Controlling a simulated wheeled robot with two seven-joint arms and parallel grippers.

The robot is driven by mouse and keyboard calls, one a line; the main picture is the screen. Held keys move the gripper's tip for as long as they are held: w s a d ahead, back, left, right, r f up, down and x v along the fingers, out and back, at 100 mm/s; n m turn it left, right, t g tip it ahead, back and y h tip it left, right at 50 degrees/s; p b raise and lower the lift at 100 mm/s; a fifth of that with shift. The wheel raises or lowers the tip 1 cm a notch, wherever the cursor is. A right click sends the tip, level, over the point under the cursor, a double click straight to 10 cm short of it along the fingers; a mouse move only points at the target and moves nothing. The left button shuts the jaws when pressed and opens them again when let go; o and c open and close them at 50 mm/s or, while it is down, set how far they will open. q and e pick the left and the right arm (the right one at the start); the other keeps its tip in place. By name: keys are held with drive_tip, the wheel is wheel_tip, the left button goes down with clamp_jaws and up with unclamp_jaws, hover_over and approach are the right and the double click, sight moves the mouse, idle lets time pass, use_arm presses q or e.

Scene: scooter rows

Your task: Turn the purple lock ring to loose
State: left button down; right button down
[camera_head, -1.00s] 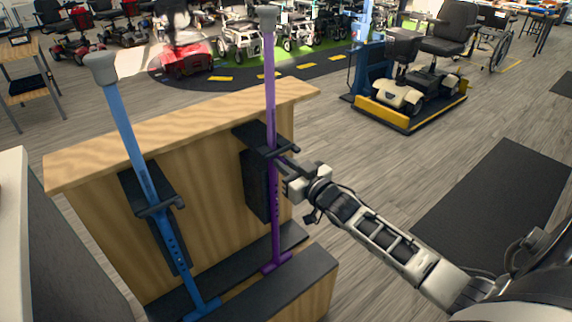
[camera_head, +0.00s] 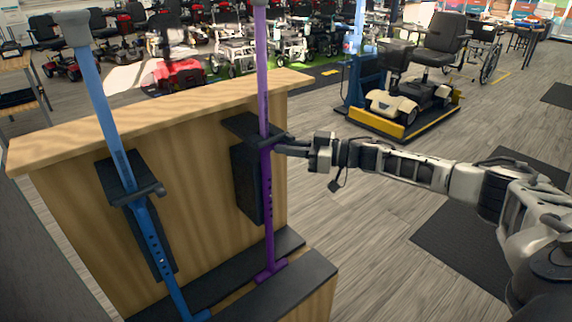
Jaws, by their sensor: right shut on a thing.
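The purple pole (camera_head: 263,75) stands upright in a black holder on a wooden stand, with a row of holes in its lower tube. Its purple lock ring (camera_head: 265,143) sits around the pole at the height of the black bracket, with a dark lever sticking out to the right. My right gripper (camera_head: 279,149) reaches in from the right, level with the ring, and is shut on the ring or its lever; the fingertips are small and partly hidden there. I cannot read the ring's setting. My left gripper is not in view.
A blue pole (camera_head: 97,90) stands in a second holder (camera_head: 116,178) to the left. The wooden stand (camera_head: 60,130) has a ledge behind both poles and a black foot plate (camera_head: 290,285) in front. Scooters fill the background.

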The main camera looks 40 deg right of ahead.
use_arm(q)
drive_tip(key=b, duration=0.2)
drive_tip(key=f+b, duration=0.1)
drive_tip(key=b, duration=0.1)
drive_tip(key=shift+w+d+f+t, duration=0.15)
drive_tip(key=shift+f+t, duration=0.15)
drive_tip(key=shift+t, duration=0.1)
use_arm(e)
drive_tip(key=n+g+y, duration=0.1)
drive_tip(key=g+y, duration=0.1)
drive_tip(key=w+n+g, duration=0.1)
drive_tip(key=shift+d+f+n+y, duration=0.1)
drive_tip(key=shift+d+n+y, duration=0.2)
drive_tip(key=shift+d+y, duration=0.1)
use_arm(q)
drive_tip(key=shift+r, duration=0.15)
use_arm(e)
drive_tip(key=c, duration=1.4)
unclamp_jaws()
